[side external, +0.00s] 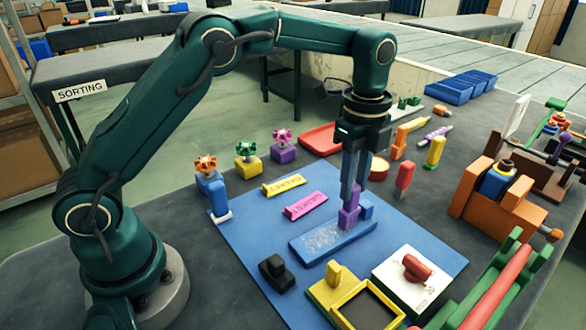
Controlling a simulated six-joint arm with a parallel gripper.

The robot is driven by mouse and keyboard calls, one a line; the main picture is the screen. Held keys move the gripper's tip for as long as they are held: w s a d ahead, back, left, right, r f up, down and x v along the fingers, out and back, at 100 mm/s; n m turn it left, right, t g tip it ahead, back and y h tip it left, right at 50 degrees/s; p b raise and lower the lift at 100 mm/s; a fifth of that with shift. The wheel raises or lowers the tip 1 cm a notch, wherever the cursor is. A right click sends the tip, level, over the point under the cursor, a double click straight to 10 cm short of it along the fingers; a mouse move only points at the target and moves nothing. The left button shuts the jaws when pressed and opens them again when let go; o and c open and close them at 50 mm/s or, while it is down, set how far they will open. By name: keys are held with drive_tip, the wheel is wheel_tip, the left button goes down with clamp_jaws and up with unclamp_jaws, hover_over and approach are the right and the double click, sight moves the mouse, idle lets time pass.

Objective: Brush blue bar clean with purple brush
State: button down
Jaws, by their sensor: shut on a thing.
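The blue bar (318,244) lies flat on the blue mat (245,243), with pale speckles over its left and middle top. My gripper (352,195) points down over the bar's right part and is shut on the purple brush (348,217). The brush is upright, its lower end at the bar's top; I cannot tell whether it touches. A small blue block (366,209) shows just behind the brush to the right. The brush's upper part is partly hidden between the fingers.
Yellow (283,186) and pink (305,205) labelled bars lie behind the blue bar. A black block (276,272), a yellow-framed tray (343,318) and a white box (404,277) stand in front. A red-handled tool (404,178) stands right. Mat left of the bar is clear.

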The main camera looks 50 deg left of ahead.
drive_tip(key=shift+s, duration=4.95)
wheel_tip(320, 180, up, 8)
drive_tip(key=shift+s+a, duration=0.15)
drive_tip(key=shift+a, duration=0.05)
drive_tip(key=shift+f, duration=0.1)
drive_tip(key=shift+w+f, duration=2.15)
drive_tip(key=shift+f, duration=1.8)
drive_tip(key=s+r, duration=0.4)
drive_tip(key=r, duration=0.4)
drive_tip(key=shift+s, duration=0.15)
